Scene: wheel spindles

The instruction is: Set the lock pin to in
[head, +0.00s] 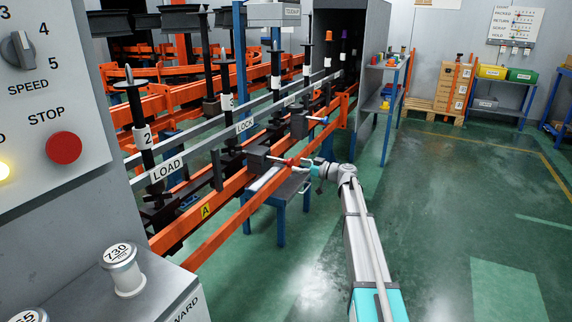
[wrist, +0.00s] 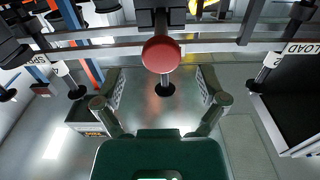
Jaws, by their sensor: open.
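The lock pin has a round red knob (head: 290,161) on a short rod. The rod comes out of a dark block (head: 257,158) on the orange rail, below the LOCK sign (head: 245,125). In the wrist view the red knob (wrist: 161,54) faces me, near the middle and above centre. My gripper (head: 304,163) is just to the right of the knob in the head view. In the wrist view its two fingers (wrist: 161,100) stand wide apart, on either side below the knob, with nothing between them. I cannot tell how far the pin is pushed in.
Numbered spindles (head: 145,135) stand along the line. A control panel (head: 40,90) with a red STOP button (head: 64,148) is at left. Green floor (head: 450,220) at right is clear.

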